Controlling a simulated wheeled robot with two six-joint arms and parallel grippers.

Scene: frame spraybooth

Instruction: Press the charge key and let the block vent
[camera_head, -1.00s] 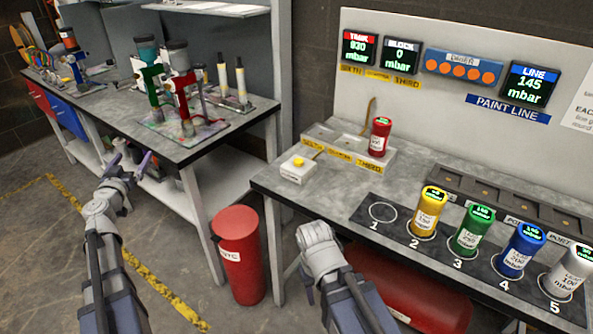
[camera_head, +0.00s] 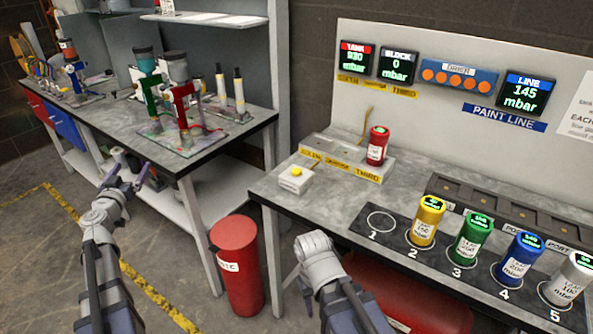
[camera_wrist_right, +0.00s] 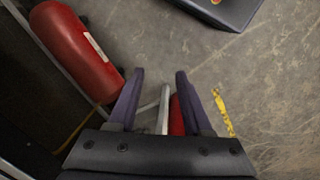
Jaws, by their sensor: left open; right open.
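The charge key looks to be the yellow button (camera_head: 296,171) on a small white box (camera_head: 293,181) at the bench's left front. Behind it is the grey block (camera_head: 345,163) with yellow labels, one reading THIRD. A red canister (camera_head: 377,148) stands upright at its right end. The BLOCK display (camera_head: 397,64) reads 0 mbar. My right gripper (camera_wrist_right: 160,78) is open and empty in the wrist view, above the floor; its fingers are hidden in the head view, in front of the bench. My left gripper (camera_head: 128,176) is open and empty, away from the block.
The TANK display (camera_head: 356,58) reads 930 and the LINE display (camera_head: 525,92) 145 mbar. Yellow (camera_head: 426,221), green (camera_head: 471,239), blue (camera_head: 520,258) and white (camera_head: 566,280) canisters occupy spots 2 to 5; spot 1 is empty. A red bin (camera_head: 237,262) stands between benches.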

